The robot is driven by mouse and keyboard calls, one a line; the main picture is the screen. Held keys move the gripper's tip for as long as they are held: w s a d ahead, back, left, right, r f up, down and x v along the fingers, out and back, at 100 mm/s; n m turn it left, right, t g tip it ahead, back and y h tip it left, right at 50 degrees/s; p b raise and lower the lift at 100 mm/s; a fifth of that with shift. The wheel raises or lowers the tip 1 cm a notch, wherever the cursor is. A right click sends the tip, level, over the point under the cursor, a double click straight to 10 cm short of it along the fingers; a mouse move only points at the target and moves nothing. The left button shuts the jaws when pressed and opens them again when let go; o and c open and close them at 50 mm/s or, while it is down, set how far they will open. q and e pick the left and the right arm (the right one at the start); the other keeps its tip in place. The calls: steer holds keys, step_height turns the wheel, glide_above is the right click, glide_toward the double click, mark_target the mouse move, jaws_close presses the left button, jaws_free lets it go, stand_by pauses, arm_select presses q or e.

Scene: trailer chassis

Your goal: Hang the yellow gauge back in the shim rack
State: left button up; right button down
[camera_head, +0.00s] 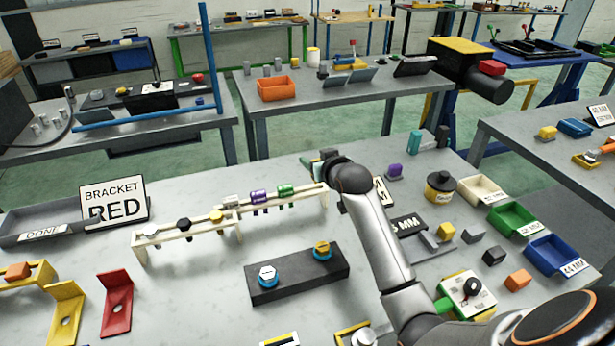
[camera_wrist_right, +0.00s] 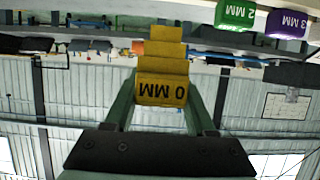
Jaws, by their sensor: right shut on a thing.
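The yellow gauge (camera_wrist_right: 162,92), labelled "0 MM", sits between the fingers of my right gripper (camera_wrist_right: 160,105) in the right wrist view, which looks upside down. In the head view my right gripper (camera_head: 318,161) is just above and behind the right end of a pale rack (camera_head: 308,195); the gauge is not clearly visible there. A green gauge (camera_head: 285,190) and a purple gauge (camera_head: 259,196) hang in this rack, with a silver piece at its left. The wrist view shows the green "2 MM" (camera_wrist_right: 235,14) and purple "3 MM" (camera_wrist_right: 287,22) labels. My left gripper is out of view.
A second pale rack (camera_head: 150,243) with black and yellow pieces stands to the left. A black block (camera_head: 300,280) with two round pieces lies in front. Labelled bins, including a green bin (camera_head: 512,218), stand at right. My right forearm crosses the table's right-hand part.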

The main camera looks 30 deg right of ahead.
steer(key=w+f, duration=0.1)
steer(key=f, duration=0.1)
steer(key=w+f, duration=0.1)
steer(key=w, duration=0.1)
steer(key=shift+f+b, duration=0.3)
steer(key=shift+f, duration=0.05)
steer(key=f+b, duration=0.4)
steer(key=shift+w, duration=0.4)
steer(key=shift+f, duration=0.5)
steer(key=c, duration=0.5)
jaws_free()
